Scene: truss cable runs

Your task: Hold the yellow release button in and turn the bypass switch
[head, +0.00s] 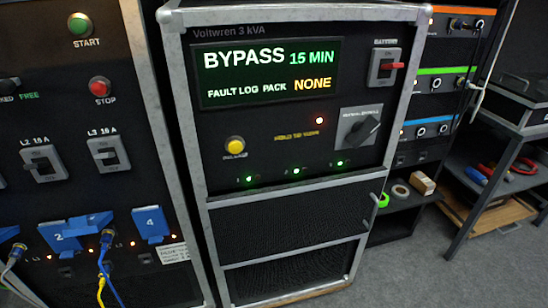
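The yellow release button (235,146) sits low on the left of the black front panel of the Voltwren 3 kVA unit (270,200). The bypass switch (361,127) is a dark rotary knob on a grey square plate at the panel's right, its pointer tilted. The green display (266,72) reads BYPASS 15 MIN, FAULT LOG and PACK NONE. Neither of my grippers is in view, and nothing touches the button or the switch.
A battery switch with a red lever (392,66) is at the panel's upper right. The left cabinet has a green START button (80,24), a red STOP button (100,88), and blue plugs (151,223) with cables. A tool shelf (500,175) stands right. Space before the panel is clear.

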